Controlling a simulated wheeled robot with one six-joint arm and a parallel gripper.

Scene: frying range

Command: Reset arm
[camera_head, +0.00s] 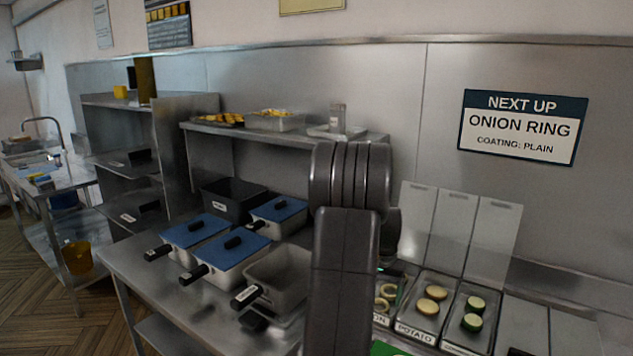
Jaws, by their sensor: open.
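My arm rises through the middle of the view, a dark upright link with a ribbed joint at its top. It stands in front of the steel counter. My gripper cannot be made out; the arm hides what lies behind it. A sign (522,127) on the wall reads "NEXT UP ONION RING, COATING: PLAIN".
Left of my arm stand two blue-lidded baskets (196,231) (232,249), another blue-lidded one (279,211), an open grey basket (283,281) and a black bin (233,199). Right are bins of potato slices (432,293) and green-edged slices (474,313). A shelf (282,135) holds food trays.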

